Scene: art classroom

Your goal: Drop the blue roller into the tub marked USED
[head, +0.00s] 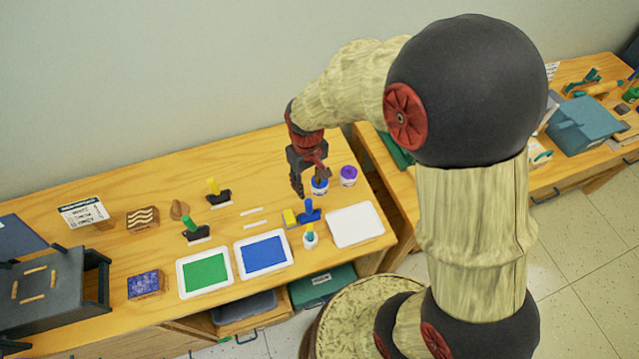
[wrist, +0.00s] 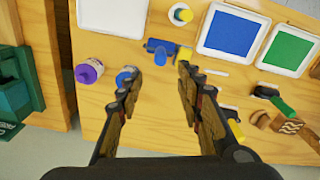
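The blue roller (head: 308,212) stands on the wooden table between the blue ink tray and the empty white tray. A yellow piece (head: 289,217) is beside it; I cannot tell if they are joined. The wrist view shows the blue roller (wrist: 160,54) just beyond the space between my fingertips. My gripper (head: 310,178) is open and empty, above the table behind the roller, near a blue-lidded jar. Its two fingers show apart in the wrist view (wrist: 157,72). A teal tub (wrist: 14,95) stands at left there; its label is unreadable. No readable USED mark shows.
A blue-lidded jar (head: 320,187) and purple-lidded jar (head: 348,175) stand near my gripper. The white tray (head: 355,225), blue ink tray (head: 264,252) and green ink tray (head: 205,271) line the front. A teal bin (head: 322,287) and grey bin (head: 246,308) sit below.

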